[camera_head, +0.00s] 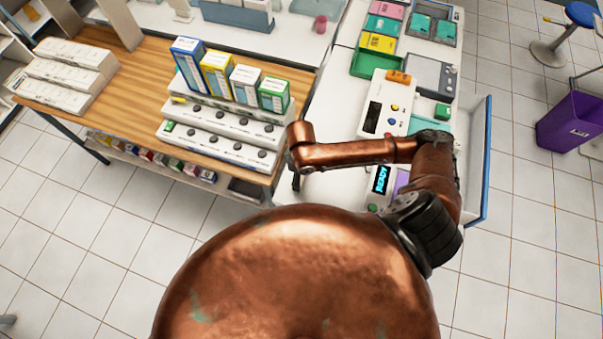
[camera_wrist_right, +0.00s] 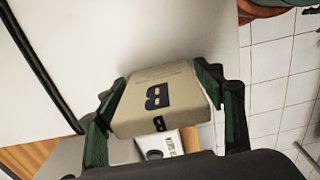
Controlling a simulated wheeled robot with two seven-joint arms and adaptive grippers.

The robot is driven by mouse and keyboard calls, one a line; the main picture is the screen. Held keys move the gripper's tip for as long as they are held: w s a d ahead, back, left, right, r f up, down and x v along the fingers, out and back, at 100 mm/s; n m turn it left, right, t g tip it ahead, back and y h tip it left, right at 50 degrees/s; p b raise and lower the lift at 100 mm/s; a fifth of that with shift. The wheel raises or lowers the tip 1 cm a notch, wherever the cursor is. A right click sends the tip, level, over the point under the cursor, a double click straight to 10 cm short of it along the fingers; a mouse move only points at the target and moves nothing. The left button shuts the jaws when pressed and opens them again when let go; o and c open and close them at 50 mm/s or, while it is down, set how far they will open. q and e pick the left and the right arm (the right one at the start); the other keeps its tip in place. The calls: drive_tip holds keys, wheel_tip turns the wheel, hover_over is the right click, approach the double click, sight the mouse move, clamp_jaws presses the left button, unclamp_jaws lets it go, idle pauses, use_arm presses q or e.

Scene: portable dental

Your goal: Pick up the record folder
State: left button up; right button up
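A tan, box-like folder marked with a dark "B" (camera_wrist_right: 158,98) fills the middle of the right wrist view. I take it to be the record folder. The dark green fingers of my right gripper (camera_wrist_right: 164,92) press against its left and right sides, so the gripper looks shut on it. In the head view my copper right arm reaches left toward the counter's edge; its gripper and the tan folder are hidden there. My left gripper is not in view.
A wooden counter (camera_head: 130,75) carries blue, yellow, white and green boxes (camera_head: 215,73) on white knobbed units (camera_head: 222,137). White devices (camera_head: 374,118) and coloured trays stand on the right bench. A purple bin (camera_head: 572,120) and blue stool (camera_head: 582,14) stand right. Tiled floor is open.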

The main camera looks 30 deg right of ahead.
drive_tip(key=c, duration=0.8)
drive_tip(key=shift+r, duration=0.1)
drive_tip(key=shift+c, duration=0.2)
